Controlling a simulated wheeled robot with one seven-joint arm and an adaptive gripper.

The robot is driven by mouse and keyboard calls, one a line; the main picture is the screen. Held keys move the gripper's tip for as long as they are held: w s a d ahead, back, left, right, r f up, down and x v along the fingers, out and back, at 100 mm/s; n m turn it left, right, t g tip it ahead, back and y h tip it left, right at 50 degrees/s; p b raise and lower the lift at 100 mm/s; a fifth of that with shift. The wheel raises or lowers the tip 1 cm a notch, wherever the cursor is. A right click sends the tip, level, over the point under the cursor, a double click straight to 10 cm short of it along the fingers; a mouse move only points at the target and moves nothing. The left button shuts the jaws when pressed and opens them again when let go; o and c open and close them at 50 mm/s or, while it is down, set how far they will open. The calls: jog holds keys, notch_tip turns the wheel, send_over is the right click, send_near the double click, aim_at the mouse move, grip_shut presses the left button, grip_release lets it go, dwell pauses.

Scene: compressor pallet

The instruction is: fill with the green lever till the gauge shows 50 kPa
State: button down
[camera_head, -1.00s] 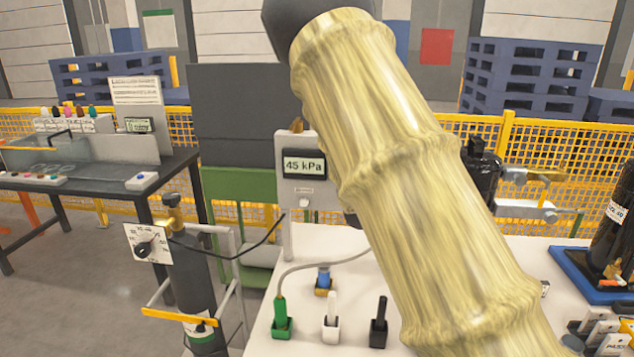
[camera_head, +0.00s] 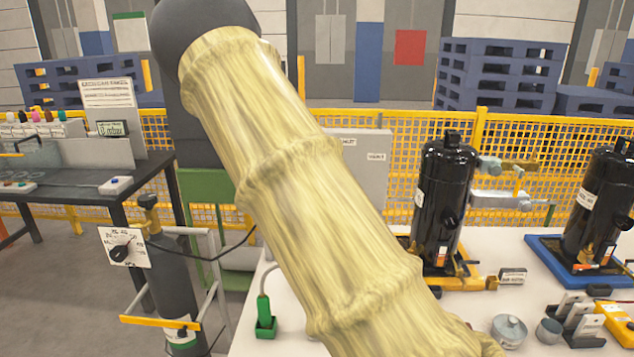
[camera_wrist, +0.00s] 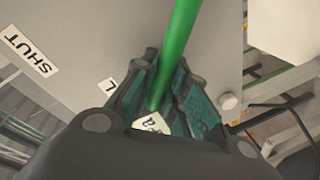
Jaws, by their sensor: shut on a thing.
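In the wrist view, my gripper (camera_wrist: 170,105) is shut on a green lever (camera_wrist: 182,40), a round green bar running up between the fingers. The lever stands in front of a grey panel (camera_wrist: 100,40) with a "SHUT" label (camera_wrist: 30,52) and a second, partly hidden label (camera_wrist: 108,86). My gripper and the lever are also hidden in that view.
A green block with a hose (camera_head: 265,320) stands on the white table. Black compressors (camera_head: 443,205) (camera_head: 600,205) and small parts occupy the right. Yellow mesh fencing (camera_head: 400,160) runs behind.

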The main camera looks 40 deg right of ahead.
jog(key=c, duration=1.4)
grip_release()
jog(key=shift+s, duration=0.15)
jog(key=v, duration=1.1)
jog(key=shift+s+a, duration=0.25)
